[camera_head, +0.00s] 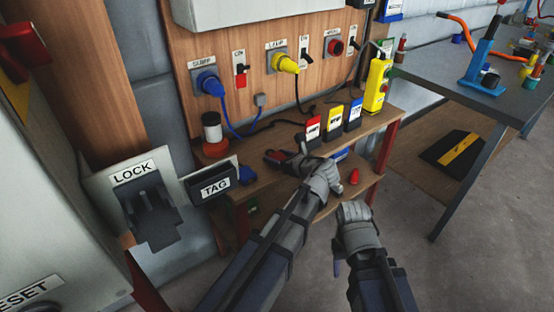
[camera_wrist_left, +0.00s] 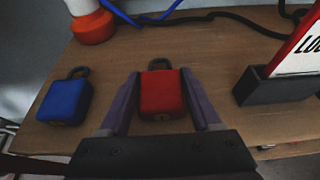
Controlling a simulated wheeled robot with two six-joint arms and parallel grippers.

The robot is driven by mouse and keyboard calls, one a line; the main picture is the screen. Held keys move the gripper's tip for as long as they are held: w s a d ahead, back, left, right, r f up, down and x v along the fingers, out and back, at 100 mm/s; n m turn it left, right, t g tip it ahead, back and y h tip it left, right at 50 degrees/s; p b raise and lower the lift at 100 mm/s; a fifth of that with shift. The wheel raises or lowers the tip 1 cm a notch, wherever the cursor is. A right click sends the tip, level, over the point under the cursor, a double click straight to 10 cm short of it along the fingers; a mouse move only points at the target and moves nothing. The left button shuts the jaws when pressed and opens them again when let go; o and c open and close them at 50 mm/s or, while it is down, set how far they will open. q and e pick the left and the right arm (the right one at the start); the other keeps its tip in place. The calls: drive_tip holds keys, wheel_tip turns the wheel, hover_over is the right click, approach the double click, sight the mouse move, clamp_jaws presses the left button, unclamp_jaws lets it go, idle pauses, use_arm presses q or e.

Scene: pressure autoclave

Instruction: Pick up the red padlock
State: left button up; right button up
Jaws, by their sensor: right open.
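The red padlock (camera_wrist_left: 161,92) stands on the wooden shelf in the left wrist view, its dark shackle toward the back. The fingers of my left gripper (camera_wrist_left: 161,85) lie on either side of it, close to its sides. I cannot tell whether they press on it. In the head view my left gripper (camera_head: 294,160) is over the shelf, its hand and arm hiding part of that area. My right gripper (camera_head: 352,222) is open and apart from the padlock, in front of the shelf at lower right.
A blue padlock (camera_wrist_left: 65,98) stands left of the red one. A black cable (camera_wrist_left: 230,14) runs along the back.

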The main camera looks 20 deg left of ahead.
sight(277, 156)
use_arm(q)
clamp_jaws()
idle(0.3)
wheel_tip(277, 156, up, 10)
drive_tip(key=p, duration=1)
